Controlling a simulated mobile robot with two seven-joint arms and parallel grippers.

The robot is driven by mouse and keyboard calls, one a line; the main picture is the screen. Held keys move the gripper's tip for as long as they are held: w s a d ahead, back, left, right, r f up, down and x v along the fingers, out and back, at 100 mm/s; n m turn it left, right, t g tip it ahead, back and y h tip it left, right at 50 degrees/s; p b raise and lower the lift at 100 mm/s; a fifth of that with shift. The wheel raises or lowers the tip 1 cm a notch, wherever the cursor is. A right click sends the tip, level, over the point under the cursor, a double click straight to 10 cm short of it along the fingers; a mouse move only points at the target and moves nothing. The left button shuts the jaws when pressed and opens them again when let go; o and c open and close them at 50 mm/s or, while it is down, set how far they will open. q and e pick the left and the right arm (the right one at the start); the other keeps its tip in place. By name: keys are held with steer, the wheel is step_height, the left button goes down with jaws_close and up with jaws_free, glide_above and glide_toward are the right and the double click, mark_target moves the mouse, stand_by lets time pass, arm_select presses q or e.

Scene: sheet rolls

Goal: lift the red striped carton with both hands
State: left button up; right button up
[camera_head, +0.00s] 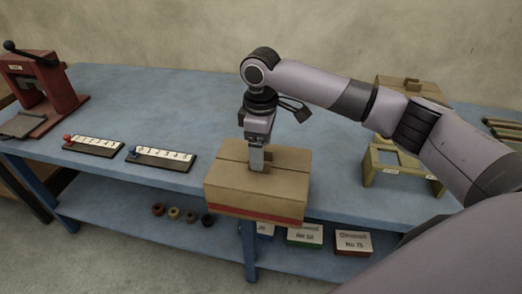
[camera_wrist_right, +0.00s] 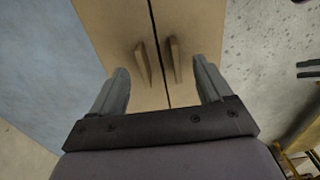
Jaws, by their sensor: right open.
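The red striped carton (camera_head: 232,187) is a brown cardboard box with a red band low on its front side. It sits at the front edge of the blue table, partly over the edge. My right gripper (camera_head: 257,164) points down over the carton's top, around its middle. In the right wrist view the open fingers (camera_wrist_right: 160,92) stand on either side of two raised cardboard tabs (camera_wrist_right: 158,62) by the seam of the carton's top (camera_wrist_right: 110,30). I cannot tell whether the fingers touch the carton. My left gripper is not in view.
A red press (camera_head: 45,88) stands at the far left of the blue table (camera_head: 150,95), near two dark number boards (camera_head: 160,157). A yellowish stand (camera_head: 400,172) and another carton (camera_head: 412,85) are at the right. Labelled boxes (camera_head: 305,235) and several rings (camera_head: 174,213) lie on the lower shelf.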

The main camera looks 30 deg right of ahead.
step_height(320, 180, up, 6)
steer(key=shift+f, duration=0.1)
stand_by(0.6)
